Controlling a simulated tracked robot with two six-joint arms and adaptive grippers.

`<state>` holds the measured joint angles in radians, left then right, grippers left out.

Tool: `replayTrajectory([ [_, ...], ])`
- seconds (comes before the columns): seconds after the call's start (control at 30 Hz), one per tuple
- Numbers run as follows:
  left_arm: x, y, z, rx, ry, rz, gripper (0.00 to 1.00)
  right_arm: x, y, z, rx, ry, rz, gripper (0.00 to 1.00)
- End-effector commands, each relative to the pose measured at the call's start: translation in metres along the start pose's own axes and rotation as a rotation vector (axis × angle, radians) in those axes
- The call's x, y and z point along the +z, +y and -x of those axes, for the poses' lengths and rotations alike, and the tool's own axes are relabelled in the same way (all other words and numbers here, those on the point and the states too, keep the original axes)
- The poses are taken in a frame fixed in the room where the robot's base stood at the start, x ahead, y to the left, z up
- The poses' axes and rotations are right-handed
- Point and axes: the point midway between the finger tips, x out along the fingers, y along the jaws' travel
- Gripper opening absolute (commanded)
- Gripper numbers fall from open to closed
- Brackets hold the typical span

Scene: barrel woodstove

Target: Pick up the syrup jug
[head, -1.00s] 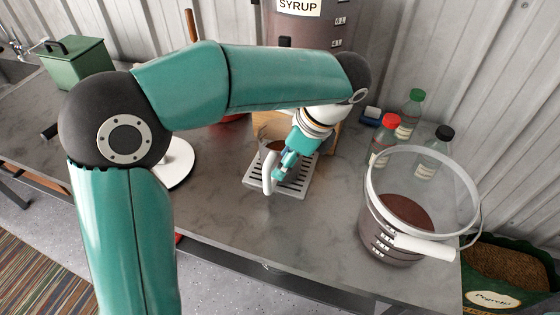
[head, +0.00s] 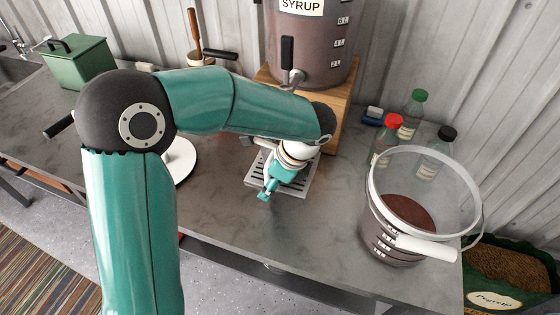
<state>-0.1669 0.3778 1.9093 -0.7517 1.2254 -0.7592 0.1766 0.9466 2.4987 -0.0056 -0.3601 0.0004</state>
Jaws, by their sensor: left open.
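A jug is not clearly visible on the grey slatted drip tray (head: 307,186); my left forearm and wrist cover the space over the tray's back part. My left gripper (head: 267,192) points down at the tray's front left, with its jaws open. Whether anything stands between its fingers cannot be told. The tall brown dispenser (head: 312,50) labelled SYRUP stands behind on a wooden stand (head: 341,108), its tap (head: 292,76) over the tray side. My right gripper does not show.
A clear bucket (head: 382,222) with brown contents and a white handle stands at the right front edge. Bottles with green (head: 412,120), red (head: 386,140) and black (head: 436,150) caps stand behind it. A green box (head: 78,66) is at the left. The counter between tray and bucket is clear.

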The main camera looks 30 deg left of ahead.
Motion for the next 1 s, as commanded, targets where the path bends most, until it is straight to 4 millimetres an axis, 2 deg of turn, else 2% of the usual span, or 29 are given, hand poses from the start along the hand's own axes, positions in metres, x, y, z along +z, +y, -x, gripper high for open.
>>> replayTrajectory([
  [0.1,0.0000,-0.0001,0.0003,0.000,0.000,0.000,0.50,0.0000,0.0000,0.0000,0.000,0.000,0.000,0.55],
  [0.4,0.0000,-0.0001,0.0006,0.000,0.000,0.001,0.00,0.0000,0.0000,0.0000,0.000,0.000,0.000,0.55],
  [1.0,0.0012,-0.0009,0.0026,-0.004,0.000,0.003,0.00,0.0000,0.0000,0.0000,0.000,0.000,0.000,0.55],
])
